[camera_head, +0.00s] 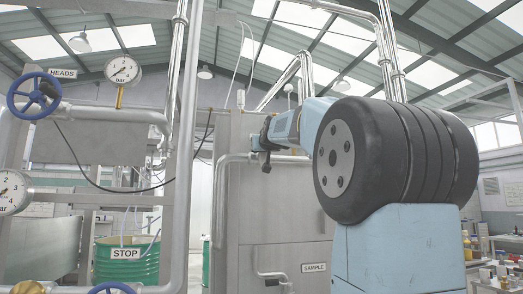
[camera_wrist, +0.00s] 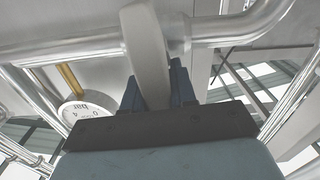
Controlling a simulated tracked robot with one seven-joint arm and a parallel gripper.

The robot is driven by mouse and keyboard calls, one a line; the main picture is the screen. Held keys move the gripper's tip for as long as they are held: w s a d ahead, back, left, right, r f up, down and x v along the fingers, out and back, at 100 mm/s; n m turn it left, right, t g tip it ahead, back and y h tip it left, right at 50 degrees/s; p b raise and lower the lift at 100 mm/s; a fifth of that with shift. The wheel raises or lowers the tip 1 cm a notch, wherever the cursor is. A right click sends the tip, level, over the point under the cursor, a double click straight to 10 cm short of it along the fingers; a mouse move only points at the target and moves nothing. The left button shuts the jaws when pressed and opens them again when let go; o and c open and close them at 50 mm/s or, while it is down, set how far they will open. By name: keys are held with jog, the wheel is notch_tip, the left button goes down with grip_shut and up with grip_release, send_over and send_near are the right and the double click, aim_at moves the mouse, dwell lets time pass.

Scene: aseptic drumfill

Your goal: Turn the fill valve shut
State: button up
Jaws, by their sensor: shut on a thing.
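In the wrist view my gripper (camera_wrist: 156,84) has its two dark blue fingers on either side of a flat, pale grey lever (camera_wrist: 146,45), and it is shut on it. The lever stands in front of a shiny pipe (camera_wrist: 60,45) and beside a pipe fitting.
A blue handwheel (camera_head: 33,95) beside the HEADS label and a gauge (camera_head: 123,70) are at the left. Another blue wheel (camera_head: 110,288) shows at the bottom edge. A green drum (camera_head: 127,262) stands behind the STOP sign.

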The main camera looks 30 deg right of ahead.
grip_shut()
jog(key=shift+d+m, duration=0.15)
jog(key=shift+m, duration=0.45)
jog(key=o, duration=0.7)
grip_release()
jog(key=shift+c, duration=0.2)
